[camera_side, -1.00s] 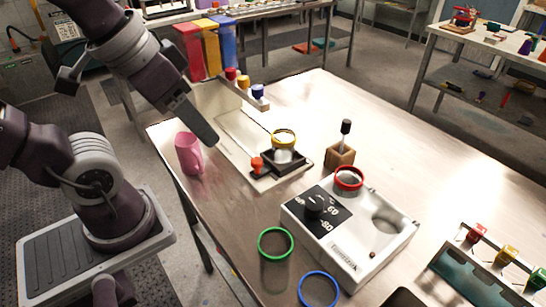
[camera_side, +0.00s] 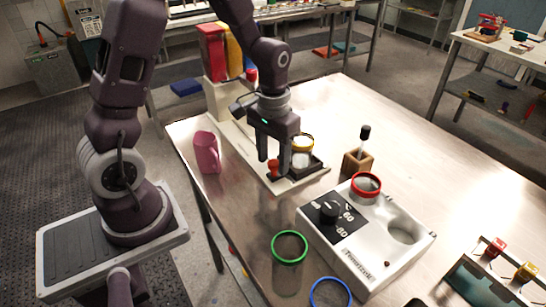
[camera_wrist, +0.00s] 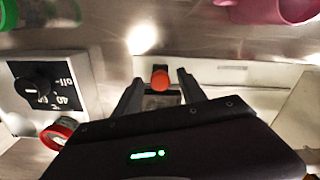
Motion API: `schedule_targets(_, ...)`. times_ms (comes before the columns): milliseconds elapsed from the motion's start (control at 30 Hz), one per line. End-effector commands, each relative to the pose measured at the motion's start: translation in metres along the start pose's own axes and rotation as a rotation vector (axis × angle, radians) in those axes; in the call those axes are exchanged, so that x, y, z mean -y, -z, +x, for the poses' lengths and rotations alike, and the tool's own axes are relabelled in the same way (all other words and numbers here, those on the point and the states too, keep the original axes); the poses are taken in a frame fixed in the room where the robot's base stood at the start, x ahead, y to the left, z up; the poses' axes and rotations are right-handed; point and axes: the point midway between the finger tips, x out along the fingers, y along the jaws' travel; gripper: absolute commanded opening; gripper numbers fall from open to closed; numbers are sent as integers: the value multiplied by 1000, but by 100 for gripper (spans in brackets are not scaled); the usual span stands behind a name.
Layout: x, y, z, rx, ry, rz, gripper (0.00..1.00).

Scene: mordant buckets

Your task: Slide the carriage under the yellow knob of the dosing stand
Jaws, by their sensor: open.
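The carriage (camera_side: 312,171) is a black tray with an orange-red handle (camera_side: 273,168), at the near end of the white track of the dosing stand (camera_side: 222,104). It carries a jar with a yellow ring (camera_side: 303,141). The stand's red hopper (camera_side: 212,52) and yellow hopper (camera_side: 234,50) show at the far end. A red knob (camera_side: 252,75) shows there; the yellow knob is hidden behind my arm. My gripper (camera_side: 274,160) is open, pointing down at the handle. In the wrist view the handle (camera_wrist: 160,80) appears between the fingertips of my gripper (camera_wrist: 159,80); contact is not clear.
A pink mug (camera_side: 206,153) stands left of the track. Green-ringed (camera_side: 289,248) and blue-ringed (camera_side: 330,293) jars stand in front.

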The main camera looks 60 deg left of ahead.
Motion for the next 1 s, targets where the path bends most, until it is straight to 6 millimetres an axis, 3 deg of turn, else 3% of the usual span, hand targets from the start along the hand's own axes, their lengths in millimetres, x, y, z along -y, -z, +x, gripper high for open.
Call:
schedule_targets(200, 0, 0, 1, 0, 0, 0, 48)
schedule_targets(400, 0, 0, 1, 0, 0, 0, 9)
schedule_targets(467, 0, 0, 0, 0, 0, 0, 0)
schedule_targets(1000, 0, 0, 0, 0, 0, 1, 0)
